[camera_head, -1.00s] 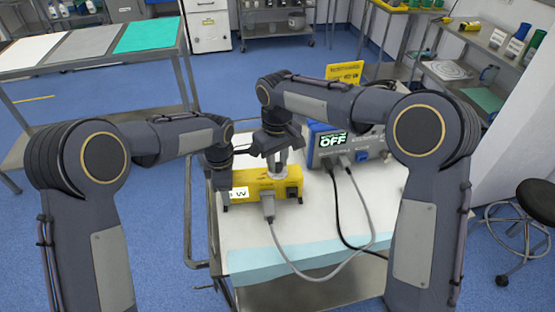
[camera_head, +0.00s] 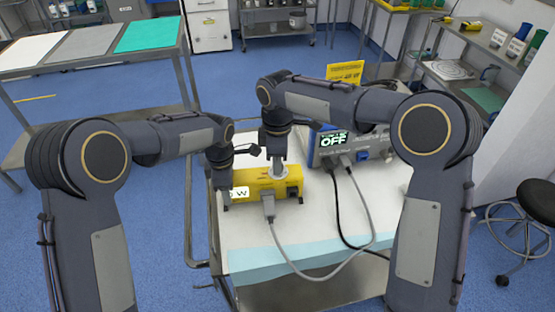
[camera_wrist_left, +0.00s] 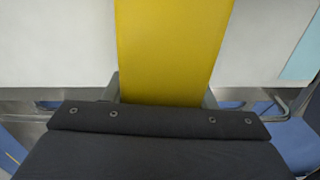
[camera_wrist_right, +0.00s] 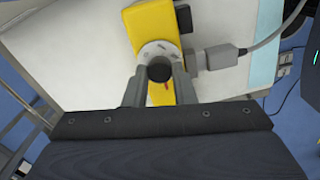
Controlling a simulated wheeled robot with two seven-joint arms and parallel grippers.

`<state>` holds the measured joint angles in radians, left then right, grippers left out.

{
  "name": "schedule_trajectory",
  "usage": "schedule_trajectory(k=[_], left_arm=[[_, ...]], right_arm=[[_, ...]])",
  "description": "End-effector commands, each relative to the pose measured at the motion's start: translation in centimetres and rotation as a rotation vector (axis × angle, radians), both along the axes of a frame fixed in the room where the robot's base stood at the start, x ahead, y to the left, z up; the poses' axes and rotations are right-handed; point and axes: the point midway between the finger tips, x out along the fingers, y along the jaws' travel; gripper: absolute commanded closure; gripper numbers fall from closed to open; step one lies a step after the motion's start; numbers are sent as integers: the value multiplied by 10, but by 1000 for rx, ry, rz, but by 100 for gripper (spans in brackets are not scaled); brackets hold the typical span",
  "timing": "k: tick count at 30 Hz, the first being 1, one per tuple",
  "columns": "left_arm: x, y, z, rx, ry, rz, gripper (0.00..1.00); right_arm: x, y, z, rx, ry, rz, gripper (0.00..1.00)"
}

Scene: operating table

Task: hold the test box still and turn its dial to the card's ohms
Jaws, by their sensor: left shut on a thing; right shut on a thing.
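The yellow test box (camera_head: 262,187) lies on the white-topped cart, with a white label on its near side. My left gripper (camera_head: 222,185) is shut on its left end; in the left wrist view the yellow body (camera_wrist_left: 170,45) sits between the two fingers. My right gripper (camera_head: 279,168) points down over the box top. In the right wrist view its fingers are shut on the black dial knob (camera_wrist_right: 159,70), which stands on a pale marked disc. The dial marks are too small to read. A yellow card (camera_head: 345,71) stands behind; its text is unreadable here.
A blue-and-grey instrument (camera_head: 345,147) with a screen reading OFF stands right of the box. A grey cable plug (camera_head: 268,207) sits at the box front, and its cable loops over the cart top (camera_head: 310,215). The front of the cart is otherwise clear.

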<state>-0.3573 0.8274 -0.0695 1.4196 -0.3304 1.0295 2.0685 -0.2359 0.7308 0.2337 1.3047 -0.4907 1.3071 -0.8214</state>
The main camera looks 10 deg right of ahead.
Motion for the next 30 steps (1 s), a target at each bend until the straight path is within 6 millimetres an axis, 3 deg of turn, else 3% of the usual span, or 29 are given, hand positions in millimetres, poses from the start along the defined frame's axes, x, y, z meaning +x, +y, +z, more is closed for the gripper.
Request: schedule_trajectory(k=[12,30], left_arm=[[0,0,0,0,0,0,82],[0,0,0,1,0,1,82]], right_arm=[[-1,0,0,0,0,246,99],[-1,0,1,0,0,302,99]])
